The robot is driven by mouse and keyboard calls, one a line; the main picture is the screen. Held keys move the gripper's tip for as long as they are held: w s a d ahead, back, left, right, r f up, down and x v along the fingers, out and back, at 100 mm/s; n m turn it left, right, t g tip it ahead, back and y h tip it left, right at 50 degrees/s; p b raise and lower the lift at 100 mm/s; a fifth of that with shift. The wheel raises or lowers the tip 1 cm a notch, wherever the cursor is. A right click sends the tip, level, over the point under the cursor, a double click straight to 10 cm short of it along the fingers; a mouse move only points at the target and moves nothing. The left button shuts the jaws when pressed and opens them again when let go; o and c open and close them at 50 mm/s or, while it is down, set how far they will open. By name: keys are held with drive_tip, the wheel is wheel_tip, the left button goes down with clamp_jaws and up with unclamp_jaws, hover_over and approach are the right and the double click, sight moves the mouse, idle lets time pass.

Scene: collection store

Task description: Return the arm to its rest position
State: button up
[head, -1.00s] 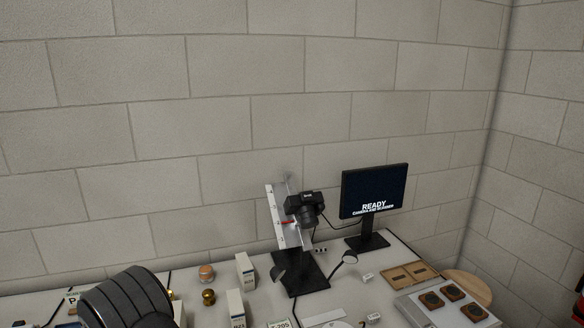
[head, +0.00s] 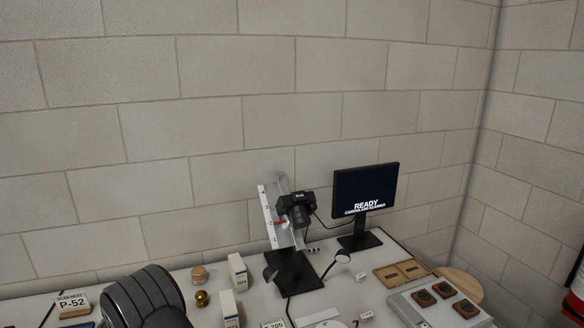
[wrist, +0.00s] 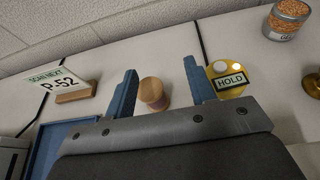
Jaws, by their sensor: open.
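My gripper (wrist: 160,68) shows in the wrist view with its two blue fingers spread apart and nothing held between them. A small round wooden piece (wrist: 152,92) with a pinkish side shows in the gap between the fingers, and it appears to be on the table beyond them. I cannot tell its exact distance from the fingers. In the head view, a dark ribbed part of my arm (head: 147,298) fills the lower left, and the gripper itself is out of sight.
Near the fingers are a P-52 sign (wrist: 76,92), a blue tray (wrist: 62,140), a yellow disc with a HOLD tag (wrist: 231,82) and a jar (wrist: 288,20). A camera stand (head: 285,230), monitor (head: 366,190) and tray of dark pieces (head: 405,303) stand farther right.

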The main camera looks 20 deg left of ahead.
drive_tip(key=w+d+r, duration=0.6)
drive_tip(key=d, duration=0.1)
wheel_tip(320, 180, up, 24)
drive_tip(key=w+d, duration=0.2)
drive_tip(key=shift+w+d, duration=0.15)
drive_tip(key=shift+w, duration=0.1)
idle(0.3)
